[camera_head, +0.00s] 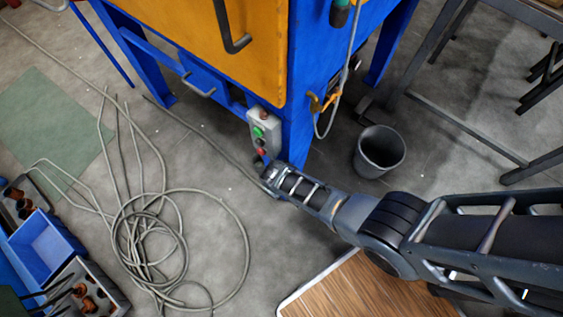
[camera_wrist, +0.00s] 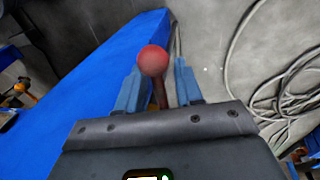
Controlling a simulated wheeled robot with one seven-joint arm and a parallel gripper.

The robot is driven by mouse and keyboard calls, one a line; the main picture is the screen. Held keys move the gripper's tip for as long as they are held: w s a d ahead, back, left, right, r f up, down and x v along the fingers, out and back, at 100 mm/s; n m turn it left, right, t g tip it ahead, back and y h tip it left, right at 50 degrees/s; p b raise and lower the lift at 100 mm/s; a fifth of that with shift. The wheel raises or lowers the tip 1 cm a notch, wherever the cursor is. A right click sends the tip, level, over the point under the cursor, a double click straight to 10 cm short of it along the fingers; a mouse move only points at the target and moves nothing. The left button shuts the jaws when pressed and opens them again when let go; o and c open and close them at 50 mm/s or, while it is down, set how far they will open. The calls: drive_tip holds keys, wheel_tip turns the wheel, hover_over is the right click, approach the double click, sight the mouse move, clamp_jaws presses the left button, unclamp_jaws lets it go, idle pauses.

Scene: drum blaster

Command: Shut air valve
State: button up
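A lever with a red ball knob (camera_wrist: 153,60) stands between the fingers of my gripper (camera_wrist: 158,85) in the wrist view. The fingers are apart, one on each side of the lever's dark shaft, with gaps visible beside it. In the head view my gripper (camera_head: 268,172) is low beside the cabinet's blue corner leg, just below a grey control box (camera_head: 265,130) with green and red buttons. An orange fitting (camera_head: 318,103) on a hose sits on the cabinet's right side. Which part is the air valve is not marked.
The blue and orange cabinet (camera_head: 230,50) stands directly behind my gripper. A dark bucket (camera_head: 379,151) stands to the right. Coiled cable (camera_head: 150,240) lies on the floor at left, near a blue bin (camera_head: 45,248). A wooden-topped board (camera_head: 360,290) lies below my arm.

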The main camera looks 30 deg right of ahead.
wheel_tip(320, 180, up, 8)
drive_tip(key=s+a+p, duration=0.1)
drive_tip(key=p, duration=0.2)
drive_tip(key=shift+f+p, duration=0.2)
drive_tip(key=shift+p, duration=0.2)
